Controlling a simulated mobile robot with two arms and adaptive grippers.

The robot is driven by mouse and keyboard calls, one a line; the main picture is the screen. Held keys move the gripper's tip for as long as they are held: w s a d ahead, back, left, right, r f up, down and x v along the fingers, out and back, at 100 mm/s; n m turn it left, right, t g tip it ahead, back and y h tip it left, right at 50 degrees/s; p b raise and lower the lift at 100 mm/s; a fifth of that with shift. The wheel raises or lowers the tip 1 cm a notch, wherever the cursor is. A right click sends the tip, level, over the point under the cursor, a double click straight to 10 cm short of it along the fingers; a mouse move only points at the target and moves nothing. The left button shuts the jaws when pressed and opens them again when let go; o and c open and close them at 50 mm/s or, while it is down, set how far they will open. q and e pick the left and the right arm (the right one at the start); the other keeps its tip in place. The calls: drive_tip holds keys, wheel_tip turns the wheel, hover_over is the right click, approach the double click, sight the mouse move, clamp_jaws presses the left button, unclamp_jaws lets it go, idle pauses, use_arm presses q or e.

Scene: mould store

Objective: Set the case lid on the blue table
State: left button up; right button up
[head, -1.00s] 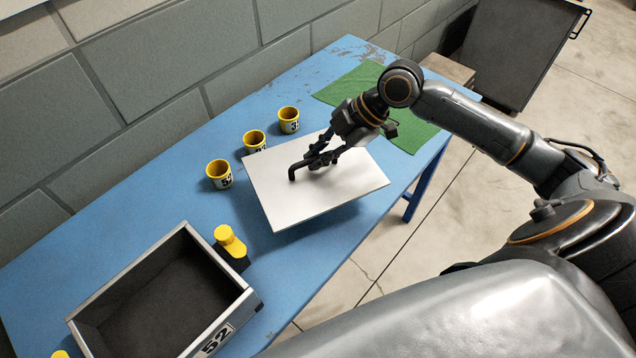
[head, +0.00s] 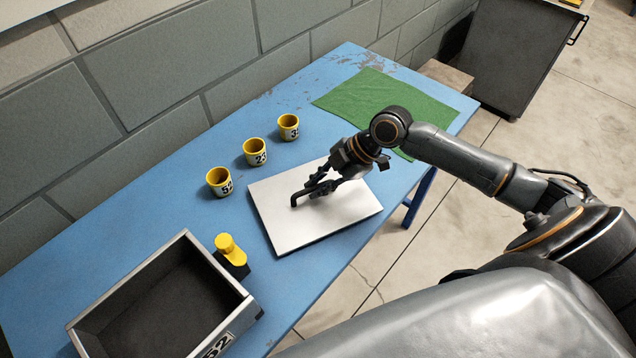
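The case lid (head: 290,222) is a flat pale grey panel with a dark bar handle. It lies flat on, or just above, the blue table (head: 130,240), right of the yellow cups; I cannot tell whether its whole underside touches. My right gripper (head: 312,190) is over the lid, with its fingers at the dark handle, and seems shut on it. The open case (head: 205,349), a grey box marked 52 with a dark inside, stands at the table's near left. My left gripper is not in view.
Yellow numbered cups stand in a row: one near (head: 219,181), one middle (head: 255,152), one far (head: 288,127). A yellow-topped black latch (head: 230,250) sits at the case's right side. A green cloth (head: 375,100) covers the far end. A block wall runs behind.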

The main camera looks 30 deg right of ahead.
drive_tip(key=shift+o, duration=1.4)
drive_tip(key=shift+r, duration=0.2)
drive_tip(key=b+v, duration=0.1)
drive_tip(key=v, duration=1.1)
